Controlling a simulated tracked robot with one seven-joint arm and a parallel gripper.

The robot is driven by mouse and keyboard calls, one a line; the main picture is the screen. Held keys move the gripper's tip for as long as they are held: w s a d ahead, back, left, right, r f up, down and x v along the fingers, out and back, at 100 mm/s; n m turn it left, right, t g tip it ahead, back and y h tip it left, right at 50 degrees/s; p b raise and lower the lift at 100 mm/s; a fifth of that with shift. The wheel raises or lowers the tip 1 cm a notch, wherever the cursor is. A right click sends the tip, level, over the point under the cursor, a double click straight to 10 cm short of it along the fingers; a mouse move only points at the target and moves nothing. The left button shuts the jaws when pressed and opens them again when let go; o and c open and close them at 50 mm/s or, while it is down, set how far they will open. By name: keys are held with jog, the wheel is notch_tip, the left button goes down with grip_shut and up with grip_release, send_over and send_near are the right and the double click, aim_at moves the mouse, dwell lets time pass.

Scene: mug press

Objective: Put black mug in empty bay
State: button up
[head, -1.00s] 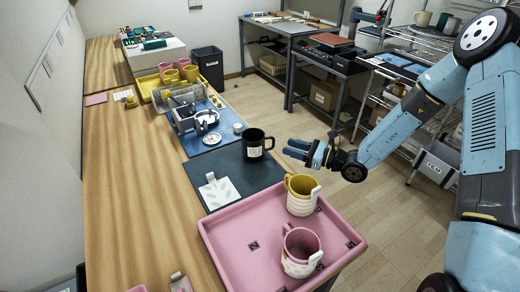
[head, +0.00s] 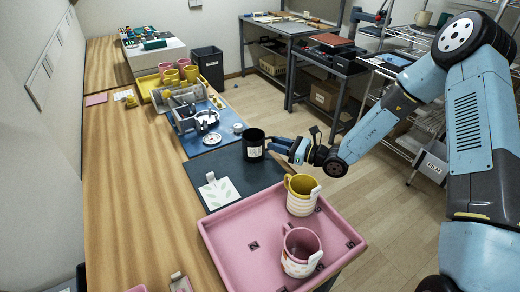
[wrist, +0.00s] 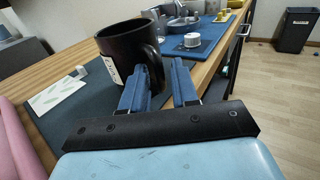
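The black mug (head: 253,146) stands upright on the dark mat (head: 238,172), with a white label on its side. In the wrist view the mug (wrist: 124,48) is close, its handle towards my gripper. My gripper (head: 274,144) is at the mug's right side; in the wrist view its blue fingers (wrist: 165,75) are apart, with the handle by the left finger and partly in the gap. I cannot tell whether they touch. The pink tray (head: 225,232) holds a yellow striped mug (head: 302,202) and a pink mug (head: 299,262); bare floor with small dark marks shows beside them.
A white patterned card (head: 219,191) lies on the mat.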

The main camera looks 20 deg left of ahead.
grip_shut()
jog(key=shift+r, duration=0.15)
dwell(0.4)
